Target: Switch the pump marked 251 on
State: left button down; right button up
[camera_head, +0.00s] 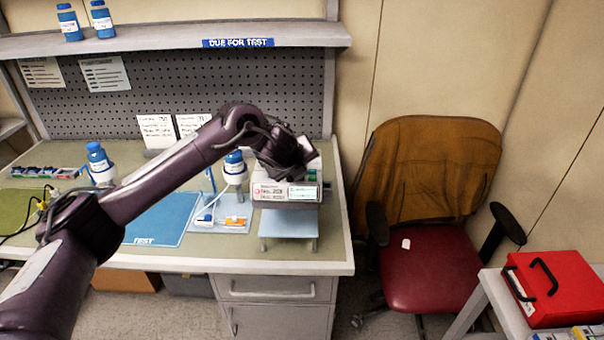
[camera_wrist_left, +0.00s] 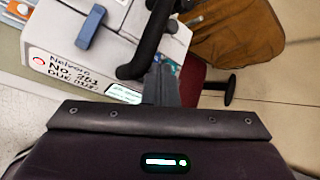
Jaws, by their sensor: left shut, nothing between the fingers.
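The pump (camera_head: 268,195) stands on a small pale-blue stand at the bench's right end. In the left wrist view its white front (camera_wrist_left: 72,74) carries a handwritten label that reads about "No. 251", with a red ring at its left. Its small display (camera_wrist_left: 125,93) shows pale green with dark text and looks lit. A blue lever (camera_wrist_left: 90,27) sits on its top. My left gripper (camera_wrist_left: 160,72) is shut and empty, its tips over the pump's right part. I cannot tell whether they touch it. In the head view my wrist hides the pump's top. My right gripper is out of view.
Blue-capped bottles (camera_head: 234,166) stand left of the pump. A blue mat (camera_head: 160,220) marked TEST and a tray (camera_head: 236,226) with small items lie on the bench. A chair (camera_head: 430,195) and a red case (camera_head: 560,285) are at the right. A shelf (camera_head: 160,38) hangs above.

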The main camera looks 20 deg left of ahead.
pick_arm(q)
jog(key=shift+s+a+r, duration=0.1)
jog(key=shift+a+r, duration=0.05)
jog(key=shift+a, duration=0.1)
jog(key=shift+r, duration=0.1)
notch_tip(320, 180, up, 5)
jog(key=p, duration=0.4)
jog(key=shift+d, duration=0.15)
dwell(0.4)
